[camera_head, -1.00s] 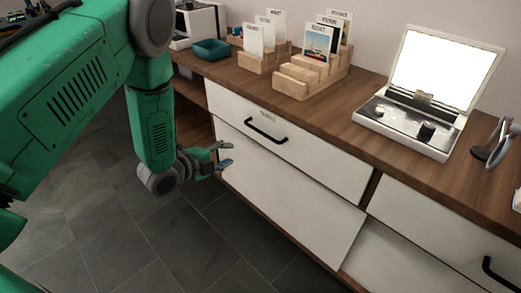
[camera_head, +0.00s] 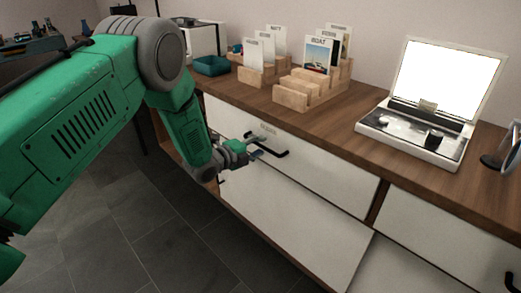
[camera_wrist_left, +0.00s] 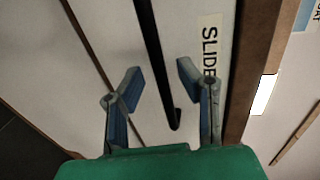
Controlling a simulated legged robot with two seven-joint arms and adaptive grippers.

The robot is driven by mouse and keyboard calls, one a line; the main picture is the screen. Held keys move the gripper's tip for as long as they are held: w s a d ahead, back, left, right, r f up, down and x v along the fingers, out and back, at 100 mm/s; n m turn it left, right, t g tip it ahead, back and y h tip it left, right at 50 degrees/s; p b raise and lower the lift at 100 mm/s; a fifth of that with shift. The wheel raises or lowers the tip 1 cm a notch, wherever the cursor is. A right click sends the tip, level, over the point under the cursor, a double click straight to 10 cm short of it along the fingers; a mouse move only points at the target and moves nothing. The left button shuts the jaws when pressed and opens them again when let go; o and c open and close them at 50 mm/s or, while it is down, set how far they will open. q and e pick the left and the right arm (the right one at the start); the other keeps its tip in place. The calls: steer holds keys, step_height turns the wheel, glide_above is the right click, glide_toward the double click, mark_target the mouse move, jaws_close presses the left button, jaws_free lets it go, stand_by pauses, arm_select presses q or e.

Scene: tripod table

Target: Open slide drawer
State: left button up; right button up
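The slide drawer (camera_head: 315,165) is the white upper-left drawer of the wooden cabinet, and its front looks closed. Its black bar handle (camera_head: 280,153) also shows in the left wrist view (camera_wrist_left: 155,55), beside a label (camera_wrist_left: 209,45) reading "SLIDE", partly hidden by a finger. My left gripper (camera_head: 260,147) is at the left end of the handle. In the left wrist view its two fingers (camera_wrist_left: 158,76) are open, spread to either side of the handle bar, which runs between them. I cannot tell whether they touch it. My right gripper is not in view.
The wooden countertop (camera_head: 345,128) carries wooden card holders (camera_head: 310,92), a teal tray (camera_head: 211,66) and a white case with a raised lid (camera_head: 418,140). Another white drawer (camera_head: 440,218) lies to the right. The floor (camera_head: 150,225) in front is clear.

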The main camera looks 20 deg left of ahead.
arm_select(q)
steer(key=shift+w+d+f, duration=0.1)
steer(key=shift+w+d, duration=0.05)
steer(key=shift+w, duration=0.25)
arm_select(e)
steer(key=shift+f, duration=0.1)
arm_select(q)
steer(key=shift+c, duration=0.5)
jaws_close()
steer(key=shift+s, duration=0.15)
